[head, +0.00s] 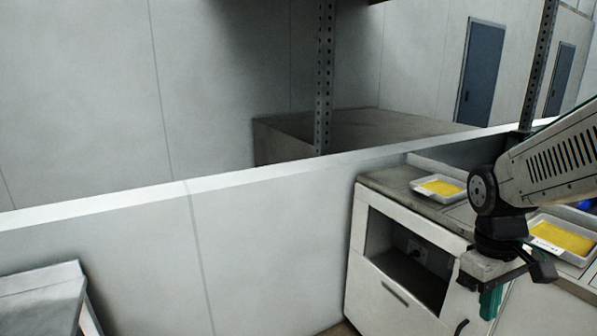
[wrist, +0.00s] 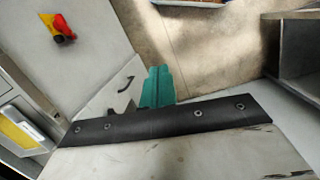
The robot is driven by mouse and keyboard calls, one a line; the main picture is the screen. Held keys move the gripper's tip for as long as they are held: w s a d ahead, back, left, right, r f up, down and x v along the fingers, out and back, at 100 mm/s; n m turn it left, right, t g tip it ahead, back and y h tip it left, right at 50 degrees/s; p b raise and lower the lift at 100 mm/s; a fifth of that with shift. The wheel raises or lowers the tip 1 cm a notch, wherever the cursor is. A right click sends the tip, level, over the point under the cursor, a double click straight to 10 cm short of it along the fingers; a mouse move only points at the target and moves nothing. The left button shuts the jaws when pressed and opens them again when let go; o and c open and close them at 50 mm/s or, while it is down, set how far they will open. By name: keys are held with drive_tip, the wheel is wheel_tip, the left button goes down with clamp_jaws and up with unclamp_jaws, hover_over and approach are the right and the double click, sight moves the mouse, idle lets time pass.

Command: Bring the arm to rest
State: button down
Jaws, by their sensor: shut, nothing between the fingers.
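My gripper (head: 490,304) hangs at the right side of the head view, in front of the white counter. Its green fingers are together with nothing between them. In the wrist view the closed green fingers (wrist: 157,87) stick out past the dark bar of my gripper, over the floor beside a cabinet. My arm comes in from the right edge of the head view and bends down at a dark joint.
Trays with yellow contents stand on the counter, one further back (head: 440,188) and one behind my gripper (head: 562,238). A low white wall (head: 110,250) runs behind. A grey table (head: 40,290) stands at left. The wrist view shows a red and yellow object (wrist: 58,27).

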drive_tip(key=s+a+r+m+t+y, duration=0.1)
drive_tip(key=s+a+r+m+t, duration=0.2)
drive_tip(key=s+a+r, duration=0.4)
drive_tip(key=s+a, duration=0.1)
drive_tip(key=s, duration=0.2)
drive_tip(key=shift+s+a, duration=0.3)
drive_tip(key=shift+s, duration=0.05)
drive_tip(key=shift+r, duration=0.1)
idle(0.4)
